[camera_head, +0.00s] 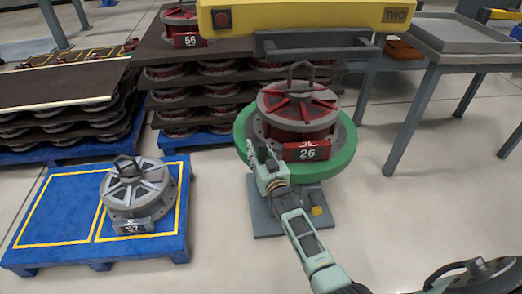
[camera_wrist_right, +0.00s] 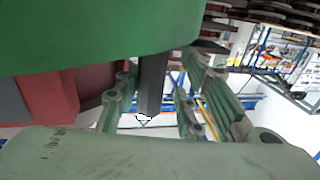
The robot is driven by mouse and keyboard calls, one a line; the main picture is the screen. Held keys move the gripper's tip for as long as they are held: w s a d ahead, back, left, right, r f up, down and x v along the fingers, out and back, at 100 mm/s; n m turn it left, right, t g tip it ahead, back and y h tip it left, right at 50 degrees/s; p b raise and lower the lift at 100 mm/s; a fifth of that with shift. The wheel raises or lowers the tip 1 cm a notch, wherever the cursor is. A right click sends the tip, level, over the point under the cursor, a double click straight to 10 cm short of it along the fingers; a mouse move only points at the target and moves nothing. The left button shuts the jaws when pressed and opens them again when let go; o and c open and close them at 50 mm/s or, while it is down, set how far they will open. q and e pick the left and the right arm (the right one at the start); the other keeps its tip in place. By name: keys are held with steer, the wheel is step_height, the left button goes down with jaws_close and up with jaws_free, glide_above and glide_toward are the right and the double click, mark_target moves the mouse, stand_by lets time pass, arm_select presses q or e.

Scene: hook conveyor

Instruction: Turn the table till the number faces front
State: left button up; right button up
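The green round turntable (camera_head: 342,150) stands on a grey pedestal in the middle of the head view. A red round part (camera_head: 298,112) with a handle on top sits on it. Its number plate "26" (camera_head: 307,151) faces toward me, slightly right of the table's middle. My right gripper (camera_head: 262,158) is at the front-left edge of the turntable. In the right wrist view its fingers (camera_wrist_right: 152,105) are apart, with a dark bar (camera_wrist_right: 151,82) between them and gaps on both sides. Whether they touch the table is unclear. My left gripper is not in view.
A yellow lifting beam (camera_head: 300,18) marked "TWO" hangs just above and behind the turntable. A blue pallet (camera_head: 60,205) with a grey part "57" (camera_head: 138,190) lies at the left. Stacked racks stand behind; a grey table (camera_head: 462,36) is at right.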

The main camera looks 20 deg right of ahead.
steer(key=shift+o, duration=0.4)
steer(key=shift+d, duration=0.2)
steer(key=shift+s, duration=0.5)
steer(key=s, duration=1.1)
steer(key=shift+a, duration=0.45)
